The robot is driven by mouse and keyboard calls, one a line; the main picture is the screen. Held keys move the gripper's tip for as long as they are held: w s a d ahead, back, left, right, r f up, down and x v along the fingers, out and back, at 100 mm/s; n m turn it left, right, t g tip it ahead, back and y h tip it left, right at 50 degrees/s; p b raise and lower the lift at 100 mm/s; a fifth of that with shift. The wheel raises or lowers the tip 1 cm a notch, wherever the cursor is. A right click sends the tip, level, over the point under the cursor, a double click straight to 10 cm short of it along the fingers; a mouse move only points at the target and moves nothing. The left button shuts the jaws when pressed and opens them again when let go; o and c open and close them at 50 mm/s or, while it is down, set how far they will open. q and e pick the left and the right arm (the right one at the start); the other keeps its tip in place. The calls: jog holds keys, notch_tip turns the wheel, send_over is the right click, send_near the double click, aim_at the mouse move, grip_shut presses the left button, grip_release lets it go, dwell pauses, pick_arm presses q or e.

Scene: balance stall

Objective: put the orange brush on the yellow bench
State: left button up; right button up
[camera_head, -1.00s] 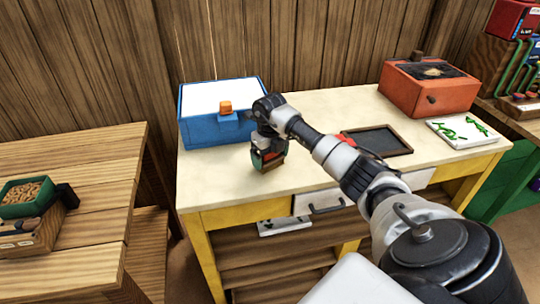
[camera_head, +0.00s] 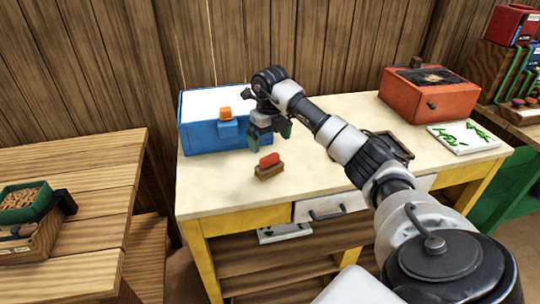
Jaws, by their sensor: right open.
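The brush (camera_head: 268,166), with an orange-red top and a brown base, rests on the pale top of the yellow bench (camera_head: 225,188), near its front left part. My right gripper (camera_head: 270,134) is open and empty, above and behind the brush and apart from it. Its arm reaches across the bench from the lower right. My left gripper is not in view.
A blue box (camera_head: 205,138) with a white top and an orange block stands behind the gripper. A dark tray (camera_head: 390,145), an orange-red box (camera_head: 428,92) and a white board with green marks (camera_head: 462,137) are to the right. A wooden table (camera_head: 90,175) stands at left.

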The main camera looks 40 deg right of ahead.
aim_at(270, 156)
jog(key=shift+r, duration=1.7)
